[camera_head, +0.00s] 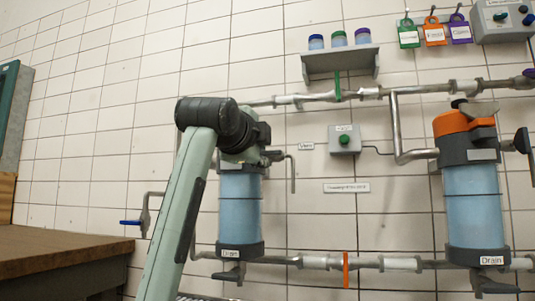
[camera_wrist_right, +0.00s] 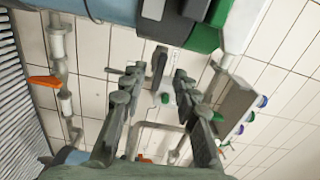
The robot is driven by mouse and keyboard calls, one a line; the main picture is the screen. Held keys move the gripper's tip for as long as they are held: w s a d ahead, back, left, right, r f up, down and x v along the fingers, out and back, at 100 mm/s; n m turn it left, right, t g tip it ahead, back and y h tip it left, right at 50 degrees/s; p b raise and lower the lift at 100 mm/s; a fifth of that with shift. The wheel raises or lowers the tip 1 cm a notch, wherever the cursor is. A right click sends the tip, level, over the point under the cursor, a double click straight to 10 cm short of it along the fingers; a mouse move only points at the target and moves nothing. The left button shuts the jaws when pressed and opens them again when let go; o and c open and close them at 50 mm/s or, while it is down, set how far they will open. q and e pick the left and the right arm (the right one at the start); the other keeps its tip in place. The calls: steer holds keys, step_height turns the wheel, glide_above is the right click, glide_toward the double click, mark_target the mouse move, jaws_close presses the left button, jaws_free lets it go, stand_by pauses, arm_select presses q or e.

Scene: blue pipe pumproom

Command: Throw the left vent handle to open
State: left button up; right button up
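The left filter housing (camera_head: 240,205) has a clear blue body and a green and dark grey head, partly covered by my right arm in the head view. In the right wrist view its blue body (camera_wrist_right: 95,8) and green cap (camera_wrist_right: 203,38) are at the top. A dark grey lever (camera_wrist_right: 158,65), which looks like the left vent handle, sticks out from the dark collar. My right gripper (camera_wrist_right: 157,80) is open, with one finger on each side of this lever; contact cannot be told. In the head view the right gripper (camera_head: 262,142) is at the housing's head. My left gripper is not in view.
A second housing (camera_head: 475,200) with an orange cap stands at right. Pipes with an orange valve lever (camera_head: 346,270) run below. A button box (camera_head: 345,139) and a shelf with jars (camera_head: 340,62) are on the wall. A wooden bench (camera_head: 60,255) is at left.

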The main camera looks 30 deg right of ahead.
steer(key=v, duration=0.8)
